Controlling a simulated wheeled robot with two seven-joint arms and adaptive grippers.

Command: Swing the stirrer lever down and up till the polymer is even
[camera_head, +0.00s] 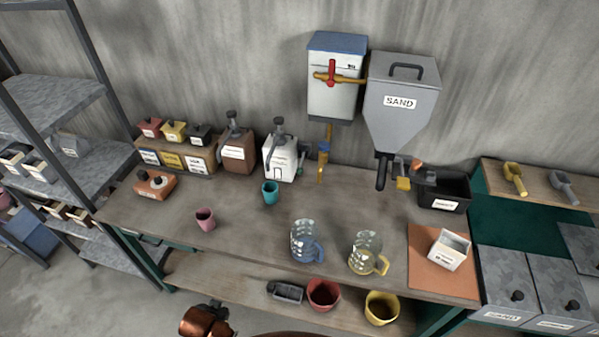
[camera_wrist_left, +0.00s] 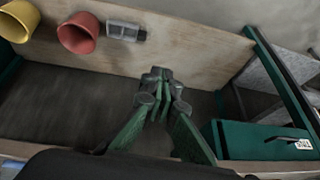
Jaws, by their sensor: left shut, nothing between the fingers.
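A blue-topped white tank (camera_head: 334,85) hangs on the wall, with a red upright handle (camera_head: 331,72) across a yellow cross-piece (camera_head: 340,79) on its front. I cannot tell whether this handle is the stirrer lever; the label is too small to read. On the bench, a white canister (camera_head: 281,158) and a brown canister (camera_head: 237,153) each have a dark fitting on top. No polymer can be made out. My left gripper (camera_wrist_left: 162,85) is shut and empty in the left wrist view, low by the bench's lower shelf, away from these. My right gripper is not in view.
A grey sand hopper (camera_head: 402,100) hangs beside the tank. A blue jug (camera_head: 306,242), a yellow-handled jug (camera_head: 367,252), a teal cup (camera_head: 270,192) and a pink cup (camera_head: 205,219) stand on the bench. Red (camera_head: 323,294) and yellow (camera_head: 381,307) pots sit on the lower shelf.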

